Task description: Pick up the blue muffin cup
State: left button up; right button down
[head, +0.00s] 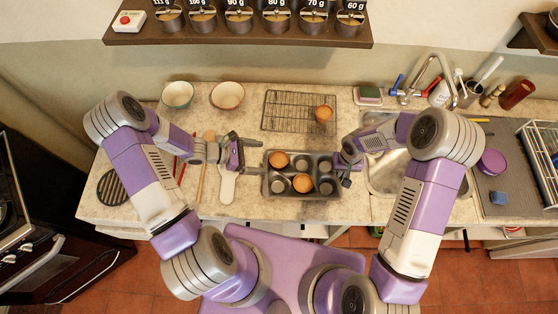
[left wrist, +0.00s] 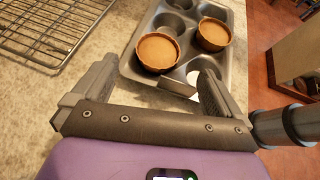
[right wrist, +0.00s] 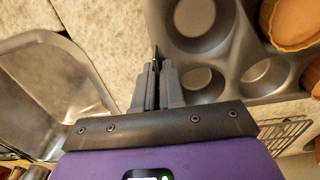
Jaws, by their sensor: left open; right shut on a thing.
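Another muffin (head: 323,114) sits on the wire rack. I cannot make out a blue cup; the two muffins in the left wrist view (left wrist: 158,54) look brown. My left gripper (head: 246,153) is open and empty at the tin's left end, near the upper-left muffin. My right gripper (head: 346,170) is shut on the tin's right edge, which also shows in the right wrist view (right wrist: 153,40).
The wire rack (head: 285,112) lies behind the tin. The sink (head: 388,175) is to the right. Two bowls (head: 177,95) stand at the back left. A white paddle-like utensil (head: 227,186) lies left of the tin. A shelf with several labelled containers (head: 240,38) hangs above.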

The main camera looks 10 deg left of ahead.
aim_at(278, 159)
pick_arm(q)
jog(key=x, duration=0.6)
jog(key=shift+w+d+f, duration=0.15)
jog(key=shift+f, duration=0.05)
jog(key=shift+c, duration=0.3)
jog(key=c, duration=1.3)
jog(key=shift+r, duration=5.05)
jog(key=shift+c, duration=0.2)
pick_arm(e)
jog(key=c, duration=1.2)
grip_release()
jog(key=shift+o, duration=0.2)
jog(key=shift+r, duration=0.15)
notch_tip(278, 159, up, 12)
